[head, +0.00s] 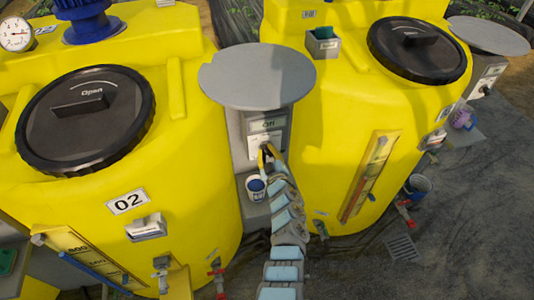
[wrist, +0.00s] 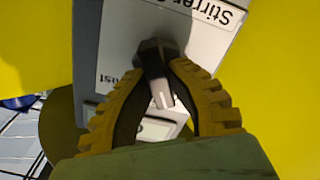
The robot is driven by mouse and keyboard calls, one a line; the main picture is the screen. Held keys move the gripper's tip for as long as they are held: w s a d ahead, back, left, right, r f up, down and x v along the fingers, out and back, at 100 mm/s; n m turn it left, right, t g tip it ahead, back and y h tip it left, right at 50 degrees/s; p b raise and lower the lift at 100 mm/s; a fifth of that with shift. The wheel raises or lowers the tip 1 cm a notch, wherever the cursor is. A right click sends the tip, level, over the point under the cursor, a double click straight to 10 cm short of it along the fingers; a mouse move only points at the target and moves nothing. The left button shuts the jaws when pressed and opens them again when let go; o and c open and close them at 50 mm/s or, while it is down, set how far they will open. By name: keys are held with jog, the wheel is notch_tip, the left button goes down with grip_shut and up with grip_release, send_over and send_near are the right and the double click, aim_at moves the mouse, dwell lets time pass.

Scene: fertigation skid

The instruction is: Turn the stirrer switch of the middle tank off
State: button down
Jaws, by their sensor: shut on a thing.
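The stirrer switch is a dark knob with a pale pointer (wrist: 160,93) in the wrist view, on a grey control box (head: 240,140) between two yellow tanks. A white plate (wrist: 188,25) lettered "Stirrer" shows upside down in the wrist view. My gripper (head: 267,152) is at the box front, its two yellow ribbed fingers shut on the knob; it also shows in the wrist view (wrist: 160,62). The fingers hide most of the knob in the head view. The tank (head: 185,110) left of the box is marked 02.
A round grey cover (head: 258,76) overhangs the box above my gripper. A small white-and-blue cup (head: 256,188) stands beside my arm. The right tank (head: 330,110) carries a level gauge (head: 370,177). Red-handled taps (head: 217,270) sit low in front.

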jog(key=shift+f+n+b, duration=0.25)
jog(key=shift+n+b, duration=0.3)
jog(key=shift+n, duration=0.65)
jog(key=c, duration=1)
grip_release()
jog(key=shift+r, duration=0.15)
jog(key=shift+s, duration=0.1)
jog(key=v, duration=1.1)
jog(key=shift+s+d, duration=0.15)
jog(key=shift+s, duration=0.25)
